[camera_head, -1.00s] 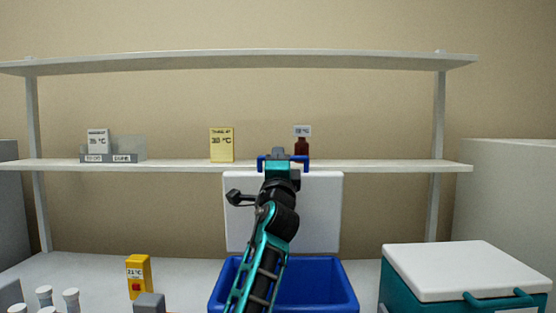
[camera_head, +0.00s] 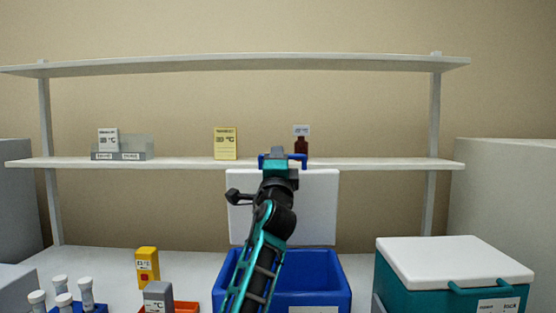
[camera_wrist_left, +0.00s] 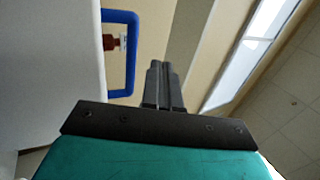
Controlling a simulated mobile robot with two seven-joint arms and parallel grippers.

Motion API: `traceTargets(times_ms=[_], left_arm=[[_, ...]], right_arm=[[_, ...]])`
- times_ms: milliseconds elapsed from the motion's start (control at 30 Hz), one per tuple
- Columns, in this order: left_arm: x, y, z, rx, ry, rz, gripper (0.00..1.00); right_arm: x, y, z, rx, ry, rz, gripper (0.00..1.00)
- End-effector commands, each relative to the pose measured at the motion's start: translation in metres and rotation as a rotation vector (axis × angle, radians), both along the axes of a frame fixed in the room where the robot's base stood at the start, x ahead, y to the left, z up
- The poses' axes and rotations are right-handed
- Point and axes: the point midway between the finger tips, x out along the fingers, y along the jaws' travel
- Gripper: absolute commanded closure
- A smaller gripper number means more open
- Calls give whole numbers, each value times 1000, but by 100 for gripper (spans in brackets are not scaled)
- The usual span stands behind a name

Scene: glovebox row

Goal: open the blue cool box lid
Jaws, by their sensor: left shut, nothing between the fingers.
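The blue cool box (camera_head: 330,292) stands on the table at the bottom middle of the head view. Its white lid (camera_head: 318,205) stands upright at the back, and the blue inside shows. The blue lid handle (camera_head: 303,160) is at the lid's top edge, partly hidden by my arm. It also shows in the wrist view as a blue loop (camera_wrist_left: 122,17) beside the white lid (camera_wrist_left: 50,70). My left gripper (camera_head: 277,152) is at the handle in the head view. In the wrist view its fingers (camera_wrist_left: 158,70) are together and empty, to the right of the handle. My right gripper is out of view.
A teal cool box (camera_head: 455,270) with a shut white lid stands at the right. A shelf (camera_head: 380,163) behind holds a brown bottle (camera_head: 301,146) and a yellow card (camera_head: 225,144). White-capped vials (camera_head: 86,290) and a yellow device (camera_head: 147,266) are at the lower left.

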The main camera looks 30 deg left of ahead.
Motion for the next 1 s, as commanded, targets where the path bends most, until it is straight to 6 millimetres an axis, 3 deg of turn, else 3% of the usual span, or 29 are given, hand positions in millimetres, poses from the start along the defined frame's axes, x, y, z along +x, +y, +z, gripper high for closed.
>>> traceTargets(times_ms=[500, 700, 1000], left_arm=[[-73, -44, 5, 0, -1, -1, 100], [-84, -51, 6, 0, 0, -1, 100], [-85, -52, 6, 0, 0, -1, 100]], right_arm=[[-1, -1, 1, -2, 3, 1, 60], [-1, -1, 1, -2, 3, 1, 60], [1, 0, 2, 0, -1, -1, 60]])
